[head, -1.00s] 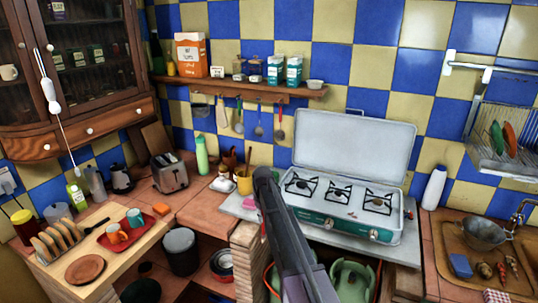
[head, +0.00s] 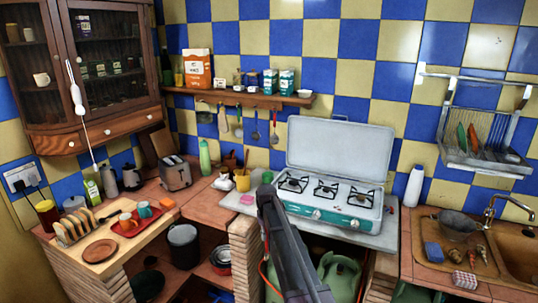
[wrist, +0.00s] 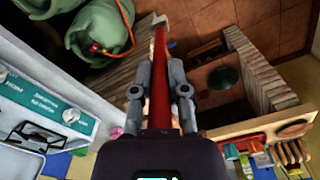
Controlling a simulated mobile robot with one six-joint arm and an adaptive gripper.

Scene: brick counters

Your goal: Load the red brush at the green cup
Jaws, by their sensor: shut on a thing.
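My gripper (wrist: 160,72) is shut on the red brush (wrist: 159,100), a long red handle between its two fingers in the wrist view. In the head view my gripper (head: 266,192) is seen from behind, in front of the counter left of the stove, and the brush is hidden. A small green thing (head: 267,177) shows just beyond its tip; it may be the green cup, but most is hidden.
The open camping stove (head: 330,205) stands right of my gripper. A yellow pot (head: 243,183) with utensils and a pink sponge (head: 246,199) are on the counter at its left. Green gas bottles (head: 341,274) sit below. A toaster (head: 175,173) and sink (head: 515,258) stand farther out.

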